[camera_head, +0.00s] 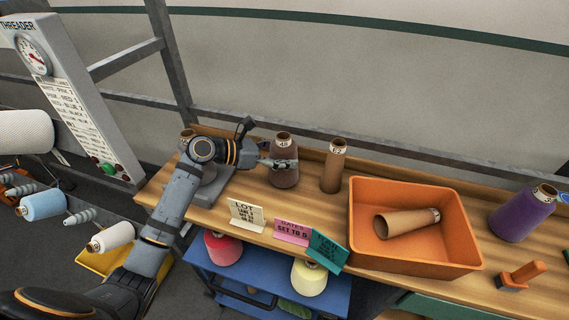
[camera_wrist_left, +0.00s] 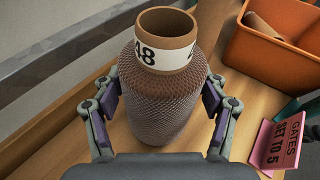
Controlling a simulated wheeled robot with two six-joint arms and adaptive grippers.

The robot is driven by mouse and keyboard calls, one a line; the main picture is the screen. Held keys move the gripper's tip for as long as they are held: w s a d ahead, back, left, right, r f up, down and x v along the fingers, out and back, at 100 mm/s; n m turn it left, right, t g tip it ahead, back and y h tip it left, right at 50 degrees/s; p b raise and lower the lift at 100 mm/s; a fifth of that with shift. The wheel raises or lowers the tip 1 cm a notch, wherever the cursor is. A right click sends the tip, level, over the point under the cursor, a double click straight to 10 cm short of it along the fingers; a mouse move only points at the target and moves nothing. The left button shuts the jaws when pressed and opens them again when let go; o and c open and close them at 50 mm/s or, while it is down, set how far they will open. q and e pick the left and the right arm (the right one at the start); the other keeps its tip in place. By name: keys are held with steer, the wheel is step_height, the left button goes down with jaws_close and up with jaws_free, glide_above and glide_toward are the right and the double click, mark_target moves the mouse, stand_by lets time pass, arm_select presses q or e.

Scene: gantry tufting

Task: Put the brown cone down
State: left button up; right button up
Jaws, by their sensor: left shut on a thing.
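The brown cone (camera_head: 285,175) is upright at the back of the wooden bench, its bare tube top ringed by a white label. The label reads 48 in the left wrist view, where the cone (camera_wrist_left: 165,65) fills the middle. My left gripper (camera_head: 277,163) is shut on the cone, with one finger on each side of its yarn body in the wrist view (camera_wrist_left: 162,100). The cone's base is at or very near the bench top (camera_head: 310,205); I cannot tell whether it touches. My right gripper is not in view.
A bare brown tube (camera_head: 334,165) stands just right of the cone. An orange bin (camera_head: 420,258) holds another tube (camera_head: 405,222). Cards (camera_head: 246,214) line the bench's front edge. A purple cone (camera_head: 522,216) stands at far right. A grey stand (camera_head: 208,188) is at left.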

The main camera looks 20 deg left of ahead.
arm_select(q)
steer(key=shift+d+f, duration=0.1)
steer(key=shift+f, duration=0.25)
steer(key=shift+s+r, duration=0.1)
steer(key=shift+r, duration=0.1)
steer(key=o, duration=1.7)
steer(key=shift+s, duration=0.15)
steer(key=shift+c, duration=0.2)
steer(key=shift+a+r+p, duration=0.2)
steer(key=shift+a+p, duration=0.05)
steer(key=shift+p, duration=0.25)
steer(key=p+v, duration=0.9)
steer(key=v, duration=0.2)
steer(key=shift+s+a+p, duration=0.15)
steer(key=shift+a+p, duration=0.05)
steer(key=shift+p, duration=0.2)
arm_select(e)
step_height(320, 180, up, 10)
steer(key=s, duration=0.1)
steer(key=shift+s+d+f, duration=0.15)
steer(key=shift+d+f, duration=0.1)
